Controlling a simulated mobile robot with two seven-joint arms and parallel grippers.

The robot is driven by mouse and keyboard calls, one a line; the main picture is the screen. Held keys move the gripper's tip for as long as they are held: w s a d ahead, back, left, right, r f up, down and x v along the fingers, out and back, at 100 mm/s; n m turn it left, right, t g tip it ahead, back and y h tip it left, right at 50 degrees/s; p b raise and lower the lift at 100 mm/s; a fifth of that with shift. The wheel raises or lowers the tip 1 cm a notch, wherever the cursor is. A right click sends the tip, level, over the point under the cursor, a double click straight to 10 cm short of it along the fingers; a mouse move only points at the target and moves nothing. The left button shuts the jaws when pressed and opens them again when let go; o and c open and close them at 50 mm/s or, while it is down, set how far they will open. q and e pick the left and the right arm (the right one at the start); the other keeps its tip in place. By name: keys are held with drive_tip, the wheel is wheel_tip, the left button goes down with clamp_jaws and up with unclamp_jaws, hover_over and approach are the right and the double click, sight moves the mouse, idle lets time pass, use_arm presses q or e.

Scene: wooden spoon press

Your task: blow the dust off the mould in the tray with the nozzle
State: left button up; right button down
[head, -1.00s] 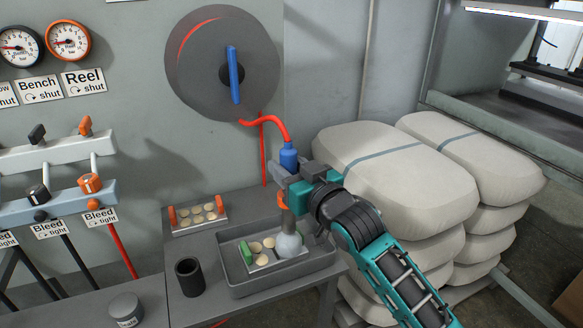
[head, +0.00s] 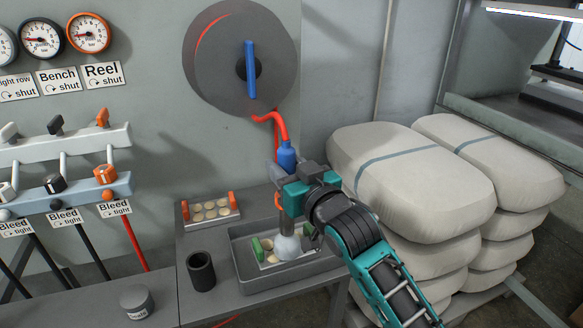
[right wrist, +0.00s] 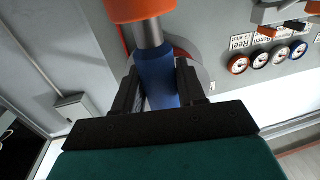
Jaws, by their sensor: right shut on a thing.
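The nozzle (head: 287,157) has a blue body, an orange collar and a grey tube pointing down. My right gripper (head: 284,184) is shut on it, above the grey tray (head: 243,278). In the right wrist view the nozzle's blue body (right wrist: 156,75) stands between the black fingers (right wrist: 158,88). The mould (head: 267,264) lies in the tray, with a green handle (head: 257,249) at its left end and pale round cavities. A whitish, misty cone (head: 288,247) under the nozzle tip hides part of the mould. My left gripper is not in view.
A red hose (head: 275,120) runs from the reel (head: 215,75) to the nozzle. A mould with orange handles (head: 211,209) lies behind the tray. A dark cup (head: 201,272) stands left of it. Stacked sacks (head: 410,180) are close on the right.

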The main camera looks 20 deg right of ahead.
drive_tip(key=shift+a+r, duration=0.1)
drive_tip(key=shift+a, duration=0.5)
use_arm(q)
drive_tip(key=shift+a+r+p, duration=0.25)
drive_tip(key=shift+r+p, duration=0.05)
drive_tip(key=shift+p, duration=0.15)
use_arm(e)
drive_tip(key=shift+s+a, duration=0.1)
drive_tip(key=shift+a, duration=1.1)
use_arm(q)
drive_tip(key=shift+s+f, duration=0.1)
use_arm(e)
drive_tip(key=shift+a, duration=0.15)
